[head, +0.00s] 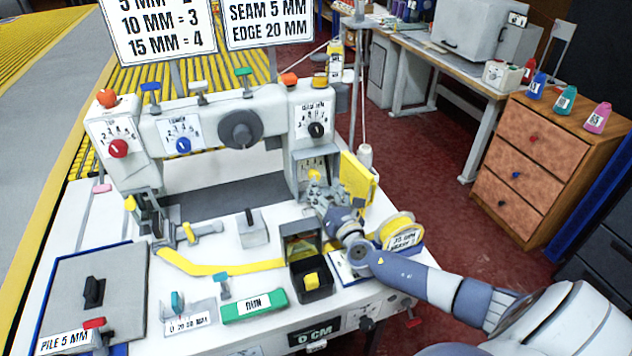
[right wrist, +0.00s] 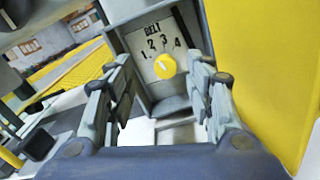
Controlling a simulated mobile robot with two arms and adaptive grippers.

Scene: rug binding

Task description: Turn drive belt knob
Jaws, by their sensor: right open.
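The drive belt knob (right wrist: 165,66) is a round yellow knob on a white dial plate marked BELT (right wrist: 152,42), with numbers 1 to 4 around it. In the head view the yellow knob (head: 313,174) is on the lower right of the sewing machine (head: 240,128), partly behind my gripper. My right gripper (head: 318,188) is open in front of the plate. In the right wrist view its fingers (right wrist: 161,82) stand to either side of the knob, apart from it, with nothing between them. The knob's exact pointing is too small to tell. My left gripper is out of view.
A yellow panel (right wrist: 262,70) stands close on the right of my right gripper. A yellow tape roll (head: 398,229) and a black bin (head: 311,281) are near my right forearm on the white table (head: 185,262). Other knobs, red (head: 118,148) and blue (head: 183,145), are farther left.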

